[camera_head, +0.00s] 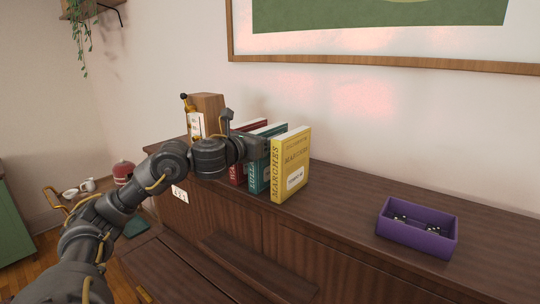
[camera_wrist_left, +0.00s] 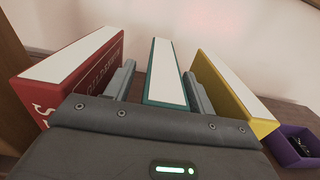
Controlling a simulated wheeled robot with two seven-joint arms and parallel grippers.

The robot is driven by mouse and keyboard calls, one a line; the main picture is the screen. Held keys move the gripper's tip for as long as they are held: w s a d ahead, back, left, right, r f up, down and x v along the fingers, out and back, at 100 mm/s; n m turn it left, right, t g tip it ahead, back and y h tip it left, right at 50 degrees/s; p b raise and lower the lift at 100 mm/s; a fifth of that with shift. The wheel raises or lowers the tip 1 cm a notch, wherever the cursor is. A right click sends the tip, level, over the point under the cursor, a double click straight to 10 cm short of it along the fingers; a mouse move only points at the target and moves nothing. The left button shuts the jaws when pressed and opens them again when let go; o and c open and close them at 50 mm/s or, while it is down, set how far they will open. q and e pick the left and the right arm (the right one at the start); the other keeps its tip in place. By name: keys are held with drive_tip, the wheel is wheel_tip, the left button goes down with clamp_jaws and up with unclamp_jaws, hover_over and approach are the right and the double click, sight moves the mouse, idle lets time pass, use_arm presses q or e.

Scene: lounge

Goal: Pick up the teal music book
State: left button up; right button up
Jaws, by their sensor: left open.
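The teal music book (camera_head: 258,175) stands upright on top of the dark wooden piano, between a red book (camera_head: 236,175) and a yellow book (camera_head: 291,165). My left gripper (camera_head: 252,148) is at the top of the books. In the left wrist view, my left gripper (camera_wrist_left: 160,85) is open, with one finger on each side of the teal book (camera_wrist_left: 166,75). Its left finger is in the gap beside the red book (camera_wrist_left: 75,75) and its right finger is in the gap beside the yellow book (camera_wrist_left: 233,90). My right gripper is not in view.
A purple open box (camera_head: 418,228) with small dark items stands to the right on the piano top (camera_head: 345,205). A wooden object (camera_head: 207,105) stands behind my left arm. A framed picture hangs on the wall. The piano top between books and box is clear.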

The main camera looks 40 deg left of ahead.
use_arm(q)
drive_tip(key=shift+s+r, duration=0.1)
drive_tip(key=shift+s, duration=0.1)
drive_tip(key=shift+c, duration=0.4)
clamp_jaws()
drive_tip(key=shift+r, duration=0.1)
